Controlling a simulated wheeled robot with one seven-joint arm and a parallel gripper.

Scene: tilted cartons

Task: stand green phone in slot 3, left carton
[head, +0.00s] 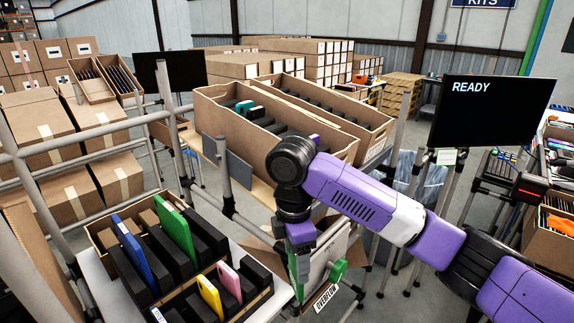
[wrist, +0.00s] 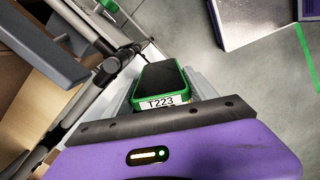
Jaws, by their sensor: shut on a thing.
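My gripper (head: 300,250) is shut on a green phone; it points down in the head view, right of the front rack. In the wrist view the phone (wrist: 160,82) sits between the grey fingers, its dark face and green rim showing, with a white label reading T223 at its near edge. In the head view my wrist hides most of it. The left carton (head: 222,122) is tilted on the stand behind, with dark slot dividers and a teal item (head: 243,107) standing in it. My arm hides its near right part, and slot numbers cannot be read.
The right carton (head: 375,140) stands beside the left one. A front rack (head: 95,240) holds blue (head: 135,255), green (head: 174,228), yellow (head: 210,297) and pink (head: 229,280) phones. An OVERFLOW sign (head: 326,298) is below my gripper. Grey rails and posts (head: 222,165) stand near the cartons.

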